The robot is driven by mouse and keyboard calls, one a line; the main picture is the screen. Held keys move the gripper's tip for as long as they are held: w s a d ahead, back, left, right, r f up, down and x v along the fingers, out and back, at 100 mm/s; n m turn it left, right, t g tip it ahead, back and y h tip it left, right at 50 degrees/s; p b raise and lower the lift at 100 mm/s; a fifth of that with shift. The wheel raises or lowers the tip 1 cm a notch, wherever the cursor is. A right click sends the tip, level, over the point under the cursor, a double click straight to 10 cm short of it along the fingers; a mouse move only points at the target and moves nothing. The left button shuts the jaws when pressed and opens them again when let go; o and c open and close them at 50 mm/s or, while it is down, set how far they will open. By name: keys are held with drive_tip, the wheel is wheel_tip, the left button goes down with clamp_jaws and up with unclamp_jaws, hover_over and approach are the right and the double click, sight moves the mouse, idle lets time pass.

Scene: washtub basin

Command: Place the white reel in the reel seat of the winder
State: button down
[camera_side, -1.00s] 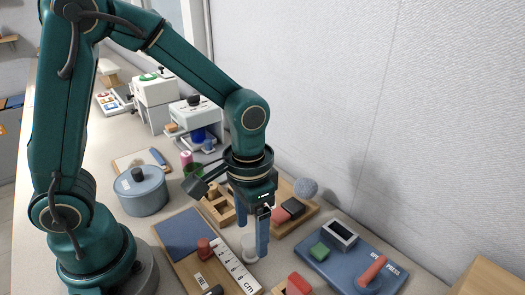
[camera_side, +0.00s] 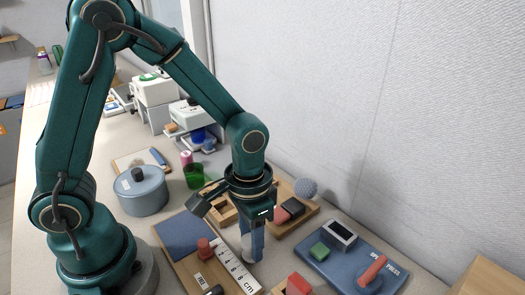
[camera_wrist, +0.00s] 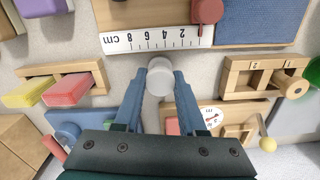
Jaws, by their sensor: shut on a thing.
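The white reel (camera_wrist: 159,78) is between the two blue fingertips of my gripper (camera_wrist: 164,86) in the wrist view, and my gripper is shut on it. In the side view the reel (camera_side: 245,249) shows only in part beside the fingers of my gripper (camera_side: 252,252), low by the ruler. I cannot tell whether it touches the table. A wooden frame with a round wooden knob (camera_wrist: 254,75), at the right of the wrist view, may be the winder. It is partly hidden behind my gripper in the side view (camera_side: 219,206). I cannot make out its reel seat clearly.
A board with a ruler (camera_side: 235,267), red knob and blue pad lies close beside my gripper. A blue press plate (camera_side: 352,262) is to the right. A wooden tray (camera_side: 302,224) is behind. A grey pot (camera_side: 141,191) and green cup (camera_side: 193,176) stand further left.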

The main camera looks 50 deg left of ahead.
drive_tip(key=shift+r, duration=0.2)
drive_tip(key=shift+r, duration=0.65)
wheel_tip(320, 180, up, 2)
drive_tip(key=shift+w+r, duration=0.1)
drive_tip(key=shift+r, duration=0.15)
drive_tip(key=s+a+r, duration=0.2)
drive_tip(key=a+r, duration=0.4)
drive_tip(key=a, duration=0.5)
drive_tip(key=w+a+r+n, duration=0.3)
drive_tip(key=w+a+n, duration=0.1)
drive_tip(key=w+a, duration=0.6)
drive_tip(key=w+d+f, duration=0.1)
drive_tip(key=d+f, duration=0.1)
drive_tip(key=w+d+f, duration=0.2)
drive_tip(key=d, duration=0.1)
drive_tip(key=w+d+f, duration=0.2)
drive_tip(key=f, duration=0.1)
drive_tip(key=shift+w+d, duration=0.2)
drive_tip(key=shift+d, duration=0.2)
drive_tip(key=shift+f, duration=2.05)
drive_tip(key=shift+f, duration=0.15)
